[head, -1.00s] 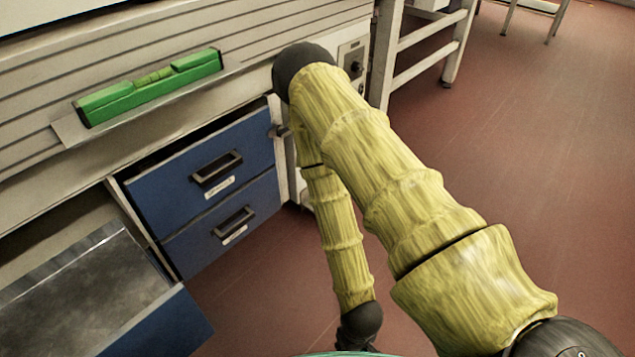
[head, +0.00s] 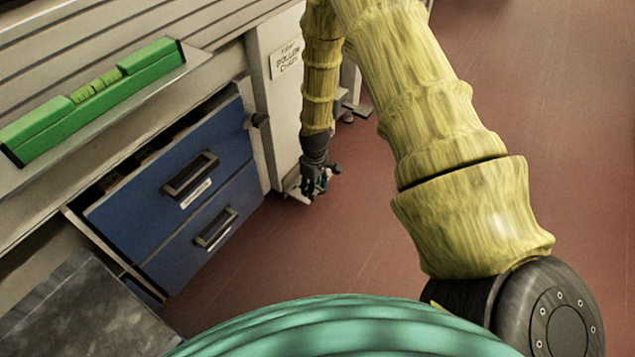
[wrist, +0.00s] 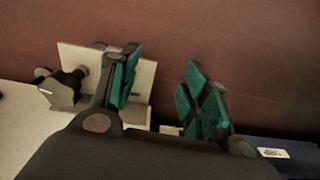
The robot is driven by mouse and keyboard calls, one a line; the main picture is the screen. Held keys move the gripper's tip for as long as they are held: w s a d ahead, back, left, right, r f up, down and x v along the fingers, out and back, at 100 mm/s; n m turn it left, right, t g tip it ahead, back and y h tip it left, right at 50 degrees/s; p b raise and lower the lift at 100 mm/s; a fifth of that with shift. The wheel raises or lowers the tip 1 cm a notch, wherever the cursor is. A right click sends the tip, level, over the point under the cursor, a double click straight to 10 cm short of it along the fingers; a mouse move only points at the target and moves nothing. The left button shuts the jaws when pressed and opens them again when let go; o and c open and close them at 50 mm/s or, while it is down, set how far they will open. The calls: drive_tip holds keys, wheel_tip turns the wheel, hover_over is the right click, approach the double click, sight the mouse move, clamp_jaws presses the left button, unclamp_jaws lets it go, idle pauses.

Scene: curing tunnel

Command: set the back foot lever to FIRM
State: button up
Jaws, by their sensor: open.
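My gripper (head: 318,184) hangs low beside the cream end panel, close to the floor. Its teal-padded fingers (wrist: 162,88) are apart, with nothing seen held between them. In the wrist view a cream plate (wrist: 149,86) stands behind the left finger, partly hidden by it. A dark knob-like fitting (wrist: 64,88) with a pale face sits left of that plate, apart from the fingers. In the head view a pale foot piece (head: 296,192) shows beside the gripper, mostly hidden. I cannot tell which part is the back foot lever, and no FIRM marking is readable.
Blue drawers (head: 176,185) stand left of the gripper, the upper one partly open. A dark knob (head: 259,121) projects near them. A sign (head: 287,59) is on the cream end panel. A green level-like tool (head: 92,97) lies on a ledge. The red floor (head: 560,150) is clear at right.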

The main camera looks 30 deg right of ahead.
drive_tip(key=w+d+r, duration=0.4)
drive_tip(key=w+d, duration=0.1)
drive_tip(key=shift+n, duration=0.4)
wheel_tip(320, 180, down, 10)
drive_tip(key=b, duration=0.5)
drive_tip(key=shift+w+d+f, duration=0.1)
drive_tip(key=shift+f, duration=0.15)
